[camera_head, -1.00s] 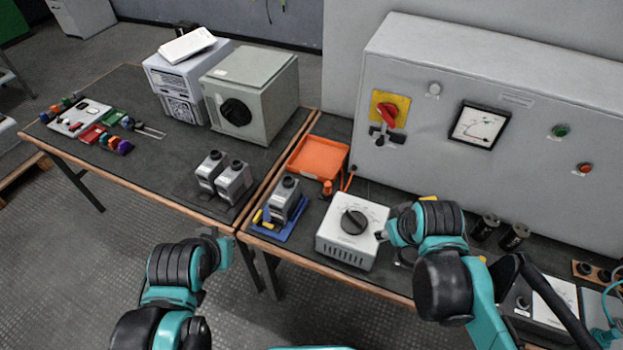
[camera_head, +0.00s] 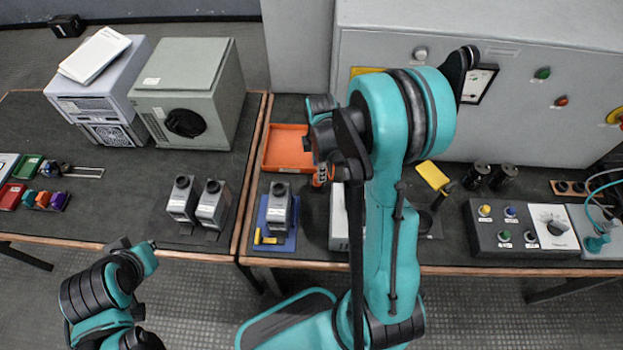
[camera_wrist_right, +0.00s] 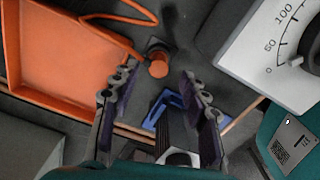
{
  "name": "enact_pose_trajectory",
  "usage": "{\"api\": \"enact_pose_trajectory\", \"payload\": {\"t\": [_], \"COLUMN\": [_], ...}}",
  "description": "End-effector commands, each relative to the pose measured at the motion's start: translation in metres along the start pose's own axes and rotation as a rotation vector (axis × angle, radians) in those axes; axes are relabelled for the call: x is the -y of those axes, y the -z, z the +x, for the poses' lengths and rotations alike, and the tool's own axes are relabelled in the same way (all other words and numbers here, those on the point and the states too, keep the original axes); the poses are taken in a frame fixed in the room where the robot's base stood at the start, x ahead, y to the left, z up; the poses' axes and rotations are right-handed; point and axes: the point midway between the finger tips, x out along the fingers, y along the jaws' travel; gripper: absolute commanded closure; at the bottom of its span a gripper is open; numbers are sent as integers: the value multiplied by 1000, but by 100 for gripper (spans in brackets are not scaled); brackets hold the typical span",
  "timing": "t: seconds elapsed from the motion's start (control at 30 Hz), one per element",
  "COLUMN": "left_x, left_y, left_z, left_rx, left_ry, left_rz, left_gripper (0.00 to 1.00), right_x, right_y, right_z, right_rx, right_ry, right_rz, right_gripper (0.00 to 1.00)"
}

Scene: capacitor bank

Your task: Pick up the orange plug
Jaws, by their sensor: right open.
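The orange plug (camera_wrist_right: 158,67) shows in the right wrist view with its round orange end facing the camera and a dark part behind it. In the head view the plug (camera_head: 319,180) is partly covered by my right arm. My right gripper (camera_wrist_right: 157,84) is open, with a finger on each side of the plug in the wrist picture. I cannot tell how far the fingertips are above it. In the head view the right gripper (camera_head: 322,160) is mostly hidden behind its own arm. My left gripper (camera_head: 128,245) is at the lower left, away from the plug, its fingers unclear.
An orange tray (camera_head: 275,165) lies left of the plug, with an orange cable (camera_wrist_right: 138,18) near it. A blue holder (camera_head: 263,215) carries a grey capacitor (camera_head: 279,207). A white dial box (camera_wrist_right: 262,50) is close on the right. The grey cabinet (camera_head: 500,130) stands behind.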

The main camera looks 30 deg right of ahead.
Motion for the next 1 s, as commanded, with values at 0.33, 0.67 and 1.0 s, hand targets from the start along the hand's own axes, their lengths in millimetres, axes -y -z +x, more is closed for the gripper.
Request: {"api": "enact_pose_trajectory", "payload": {"t": [0.33, 0.67, 1.0], "left_x": [0, 0, 0], "left_y": [-16, -16, -16], "left_z": [22, 23, 23], "left_rx": [0, 0, 0], "left_ry": [0, 0, 0], "left_rz": [0, 0, 0], "left_gripper": [100, 100, 100], "right_x": [-1, -1, -1], "right_y": [5, 5, 5], "right_z": [47, 54, 54], "right_rx": [0, 0, 0], "right_ry": [-1, -2, -2], "right_rz": [0, 1, 1], "right_gripper": [55, 60, 100]}}
